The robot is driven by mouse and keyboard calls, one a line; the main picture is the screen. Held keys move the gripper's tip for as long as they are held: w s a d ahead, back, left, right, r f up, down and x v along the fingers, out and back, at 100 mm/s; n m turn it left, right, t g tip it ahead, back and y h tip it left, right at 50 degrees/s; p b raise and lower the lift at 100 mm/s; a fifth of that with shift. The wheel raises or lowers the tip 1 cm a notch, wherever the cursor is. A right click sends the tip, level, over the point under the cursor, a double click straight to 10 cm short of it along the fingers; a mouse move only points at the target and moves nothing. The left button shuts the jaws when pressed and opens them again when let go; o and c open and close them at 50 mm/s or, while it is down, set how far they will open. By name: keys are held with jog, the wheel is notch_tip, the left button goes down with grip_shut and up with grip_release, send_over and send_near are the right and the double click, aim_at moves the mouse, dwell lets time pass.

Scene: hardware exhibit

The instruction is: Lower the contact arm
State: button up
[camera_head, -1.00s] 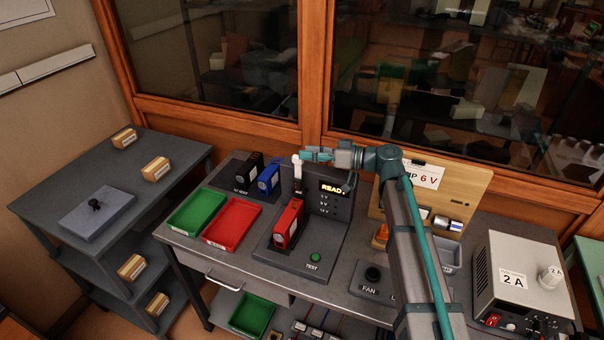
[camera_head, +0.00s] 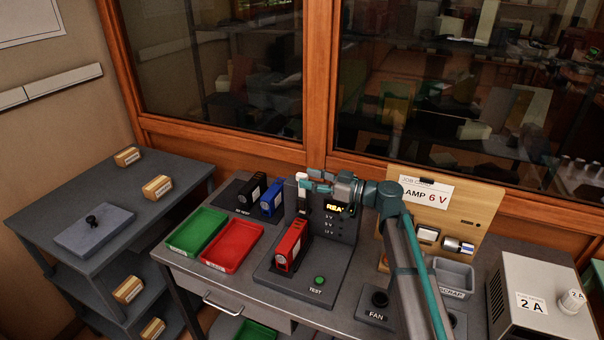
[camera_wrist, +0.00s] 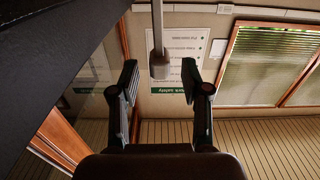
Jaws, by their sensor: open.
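The contact arm (camera_head: 303,182) is the upright light-tipped lever on the dark tester (camera_head: 339,258). In the wrist view, its grey rod and wider end (camera_wrist: 158,50) lie between my two fingers. My gripper (camera_head: 310,182) is at the lever's top, coming from the right. In the wrist view my gripper (camera_wrist: 160,75) is open, with a visible gap on each side of the lever. A red battery-like block (camera_head: 292,243) stands in the tester below the lever. The display (camera_head: 337,209) is lit and reads "REA", its end hidden by my arm.
A green test button (camera_head: 319,280) is at the tester's front. Green (camera_head: 197,232) and red (camera_head: 232,247) trays stand left of it, with black and blue blocks (camera_head: 271,198) behind. A wooden job board (camera_head: 470,205) and scrap bin (camera_head: 452,273) are to the right.

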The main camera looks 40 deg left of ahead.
jog(key=shift+p+x, duration=0.35)
jog(key=shift+x, duration=1.1)
grip_shut()
